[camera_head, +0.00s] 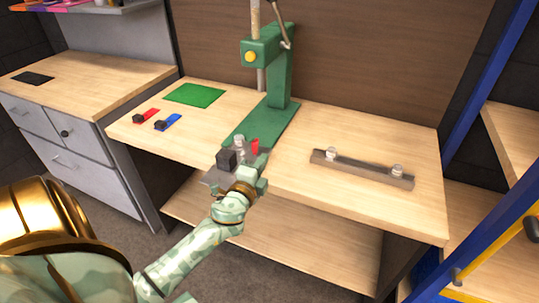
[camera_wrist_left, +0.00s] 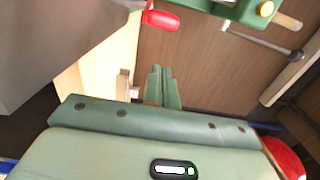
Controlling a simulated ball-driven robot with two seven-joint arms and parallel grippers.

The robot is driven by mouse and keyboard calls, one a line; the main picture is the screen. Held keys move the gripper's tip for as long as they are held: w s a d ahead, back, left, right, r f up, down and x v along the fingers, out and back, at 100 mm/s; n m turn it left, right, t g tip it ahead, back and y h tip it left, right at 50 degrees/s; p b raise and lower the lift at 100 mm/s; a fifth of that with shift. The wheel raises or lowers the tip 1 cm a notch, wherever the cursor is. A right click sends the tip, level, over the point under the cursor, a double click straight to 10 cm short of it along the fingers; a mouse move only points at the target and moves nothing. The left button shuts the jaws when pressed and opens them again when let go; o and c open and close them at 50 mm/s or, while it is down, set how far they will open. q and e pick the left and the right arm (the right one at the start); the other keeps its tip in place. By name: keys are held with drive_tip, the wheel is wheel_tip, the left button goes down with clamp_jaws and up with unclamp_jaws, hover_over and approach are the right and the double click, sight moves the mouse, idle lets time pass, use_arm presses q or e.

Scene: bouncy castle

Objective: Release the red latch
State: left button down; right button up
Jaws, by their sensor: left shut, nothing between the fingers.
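A small red latch handle (camera_head: 255,146) stands up at the front edge of the workbench, by a grey and black fixture (camera_head: 227,160) near the green press. In the left wrist view the red handle (camera_wrist_left: 160,20) shows near the top, jutting from a grey block. My left gripper (camera_head: 261,163) is just in front of the handle in the head view and partly covers the fixture. Its two green fingers (camera_wrist_left: 162,85) are closed together and empty. In the wrist view a gap shows between fingertips and handle. My right gripper is not in view.
The green press (camera_head: 278,80) stands behind on the workbench. A metal bar with two knobs (camera_head: 362,170) lies to the right. A red piece (camera_head: 146,116), a blue piece (camera_head: 170,122) and a green mat (camera_head: 195,94) lie to the left. Bare wood lies between.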

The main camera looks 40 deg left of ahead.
use_arm(q)
drive_tip(key=v, duration=0.4)
drive_tip(key=shift+s+a, duration=0.2)
drive_tip(key=shift+s, duration=0.2)
drive_tip(key=shift+f, duration=0.1)
